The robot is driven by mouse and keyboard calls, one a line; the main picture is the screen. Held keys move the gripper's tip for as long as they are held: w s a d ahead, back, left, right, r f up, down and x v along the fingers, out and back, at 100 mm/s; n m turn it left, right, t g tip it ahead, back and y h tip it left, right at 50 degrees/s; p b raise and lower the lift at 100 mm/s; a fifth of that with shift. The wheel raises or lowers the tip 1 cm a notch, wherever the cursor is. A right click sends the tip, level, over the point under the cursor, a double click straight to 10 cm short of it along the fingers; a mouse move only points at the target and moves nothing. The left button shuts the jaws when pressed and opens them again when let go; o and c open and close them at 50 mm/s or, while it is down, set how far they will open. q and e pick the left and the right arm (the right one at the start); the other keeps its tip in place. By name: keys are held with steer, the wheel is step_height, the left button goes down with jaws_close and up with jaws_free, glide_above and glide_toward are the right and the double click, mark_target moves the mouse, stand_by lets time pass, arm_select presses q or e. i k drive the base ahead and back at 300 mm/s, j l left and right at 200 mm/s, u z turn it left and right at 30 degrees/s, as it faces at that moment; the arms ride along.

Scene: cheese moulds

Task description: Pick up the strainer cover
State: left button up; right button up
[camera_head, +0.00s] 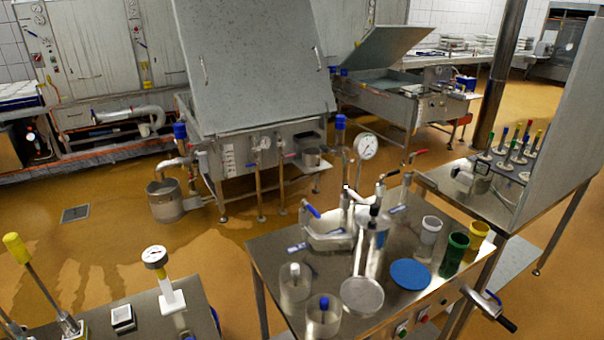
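Two round, flat things on the near steel table could be the strainer cover, and I cannot tell which is. One is a blue disc (411,274) lying flat on the right half of the table top. The other is a pale metal disc (362,296) near the table's front edge, just in front of an upright metal fitting (368,245). Neither of my grippers shows in the head view. Nothing is seen touching either disc.
Two clear jars (295,285) stand at the front left. Valves and a gauge (366,146) rise at the back.

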mark_target(372, 219)
steer(key=z, duration=0.55)
steer(key=i+l+u, duration=0.3)
steer(key=l, duration=0.35)
steer(key=i+l+u, duration=0.2)
steer(key=l, duration=0.2)
steer(key=i+l+u, duration=0.15)
steer(key=l, duration=0.25)
steer(key=i+l+u, duration=0.15)
steer(key=l, duration=0.25)
